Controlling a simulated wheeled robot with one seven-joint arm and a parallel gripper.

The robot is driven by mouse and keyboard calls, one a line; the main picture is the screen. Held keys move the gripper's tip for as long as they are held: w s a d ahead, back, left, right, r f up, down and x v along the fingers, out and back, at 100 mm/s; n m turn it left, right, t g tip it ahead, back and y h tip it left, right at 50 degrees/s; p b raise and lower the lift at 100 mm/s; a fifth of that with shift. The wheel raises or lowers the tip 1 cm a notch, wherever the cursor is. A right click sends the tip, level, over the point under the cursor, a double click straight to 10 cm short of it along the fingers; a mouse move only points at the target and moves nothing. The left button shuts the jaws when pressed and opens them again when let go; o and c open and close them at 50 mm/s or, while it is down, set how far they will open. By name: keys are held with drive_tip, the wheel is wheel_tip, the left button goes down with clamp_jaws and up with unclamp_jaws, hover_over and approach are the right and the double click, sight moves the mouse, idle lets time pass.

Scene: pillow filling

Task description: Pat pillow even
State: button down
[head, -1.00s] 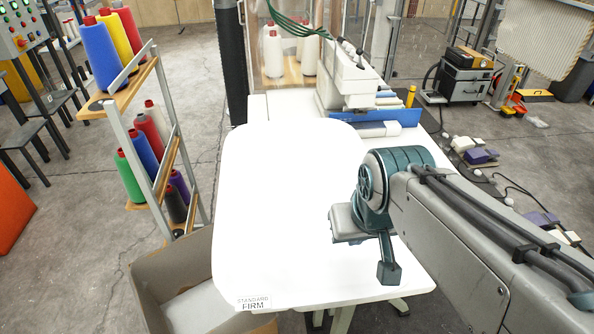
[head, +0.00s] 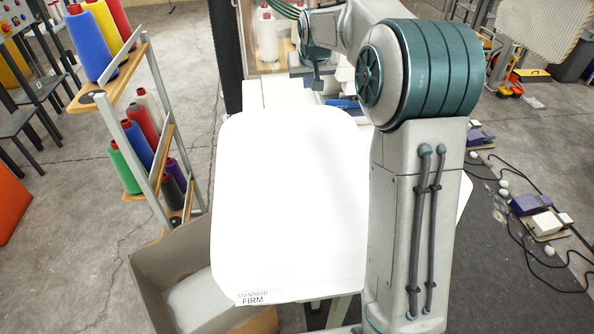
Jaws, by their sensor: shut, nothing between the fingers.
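The white pillow (head: 280,200) lies flat on the white table, with its rounded far end toward the machine. Its surface is so bright that lumps or hollows are hard to make out. A "STANDARD FIRM" label (head: 253,297) is at its near left corner. My gripper (head: 318,84) is beyond the far end of the pillow, seen small and partly against the white machine area. It looks shut and empty, and appears above and apart from the pillow. My arm hides the pillow's right side and much of the table.
A cardboard box (head: 150,285) with white filling stands at the lower left. A rack of colored thread cones (head: 165,145) stands left of the table. A blue part of the machine (head: 342,104) shows behind the pillow. Cables and pedals (head: 540,215) lie on the floor at right.

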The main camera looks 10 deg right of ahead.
hover_over(304, 112)
drive_tip(key=s, duration=0.2)
wheel_tip(304, 112, down, 2)
drive_tip(key=f, duration=0.1)
drive_tip(key=f+b, duration=0.2)
drive_tip(key=f, duration=0.2)
drive_tip(key=f+b, duration=0.3)
drive_tip(key=shift+w+f, duration=0.2)
drive_tip(key=shift+f, duration=0.2)
drive_tip(key=shift+f, duration=0.1)
wheel_tip(304, 112, down, 2)
drive_tip(key=shift+f+b, duration=0.1)
drive_tip(key=shift+b, duration=0.85)
drive_tip(key=shift+r+p, duration=1.65)
drive_tip(key=shift+r, duration=0.85)
drive_tip(key=shift+f, duration=0.15)
drive_tip(key=shift+r, duration=0.2)
